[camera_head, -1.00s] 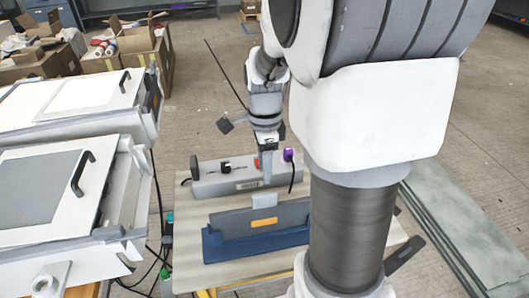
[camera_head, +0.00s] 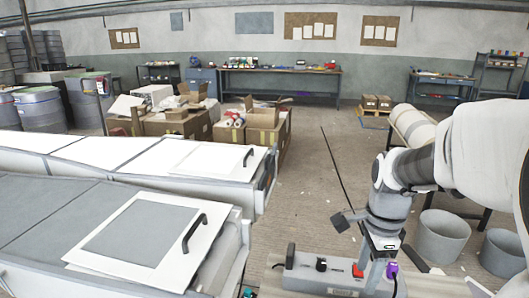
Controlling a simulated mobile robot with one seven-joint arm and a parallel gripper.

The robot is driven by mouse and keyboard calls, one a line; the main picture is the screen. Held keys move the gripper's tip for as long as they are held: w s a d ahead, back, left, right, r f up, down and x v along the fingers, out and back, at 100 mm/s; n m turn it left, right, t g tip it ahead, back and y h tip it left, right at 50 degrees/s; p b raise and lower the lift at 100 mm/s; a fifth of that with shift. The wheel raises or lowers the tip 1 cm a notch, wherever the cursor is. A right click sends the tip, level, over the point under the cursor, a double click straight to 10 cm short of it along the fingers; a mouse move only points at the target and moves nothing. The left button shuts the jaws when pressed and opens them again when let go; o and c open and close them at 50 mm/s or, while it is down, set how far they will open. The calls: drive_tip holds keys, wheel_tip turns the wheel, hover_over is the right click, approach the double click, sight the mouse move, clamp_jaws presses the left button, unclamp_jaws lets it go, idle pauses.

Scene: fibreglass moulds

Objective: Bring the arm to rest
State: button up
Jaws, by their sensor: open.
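My arm (camera_head: 480,150) comes in from the right side of the picture and bends down at the wrist. My gripper (camera_head: 376,278) points down at the grey box-shaped unit (camera_head: 310,273) on the table at the bottom edge. It is open, though its fingertips are partly hidden against the unit. I cannot tell whether they touch the unit. The unit has a black knob, a red switch (camera_head: 357,270) and a purple plug-like part (camera_head: 392,269) close to the gripper's right.
White moulds with a framed panel (camera_head: 140,240) and a black handle fill the left. Cardboard boxes (camera_head: 185,122) stand behind them. Grey bins (camera_head: 440,236) and a rack with rolls (camera_head: 412,125) are at the right. Floor between is open, with a thin dark pole (camera_head: 338,170).

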drive_tip(key=s+a+r+n+t+p, duration=0.4)
drive_tip(key=s+a+r+n, duration=0.5)
drive_tip(key=n, duration=0.9)
drive_tip(key=shift+s+r+n+t, duration=0.4)
drive_tip(key=shift+s+r+t, duration=0.1)
drive_tip(key=shift+s+r, duration=0.9)
drive_tip(key=shift+w+r, duration=0.1)
drive_tip(key=shift+w, duration=0.05)
